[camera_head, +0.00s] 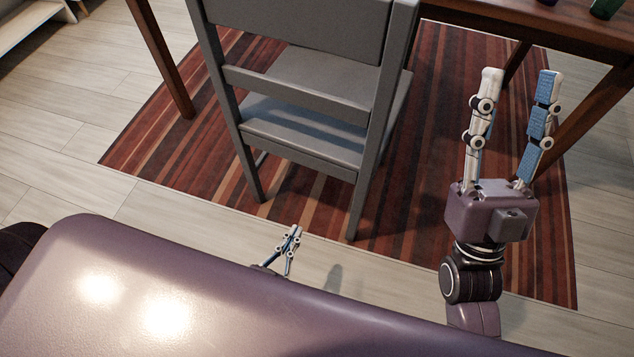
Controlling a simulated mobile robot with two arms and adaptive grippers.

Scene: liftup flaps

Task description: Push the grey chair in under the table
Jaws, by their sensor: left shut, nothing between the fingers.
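The grey chair (310,85) stands upright with its back towards me, on the striped rug at the near side of the wooden table (530,25). Its seat faces the table, and part of the seat is hidden by the backrest. My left gripper (295,231) is low down on the near side of the chair, close to its legs in the picture; its fingers are together and hold nothing. My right gripper (518,75) is to the right of the chair, fingers pointing up the picture, spread apart and empty, with the table edge beyond it.
A red and brown striped rug (440,120) lies under the chair and table. Table legs stand left (163,60) and right (580,125). A green bottle or glass (606,8) is on the table at top right. Pale wooden floor (75,130) is clear at left.

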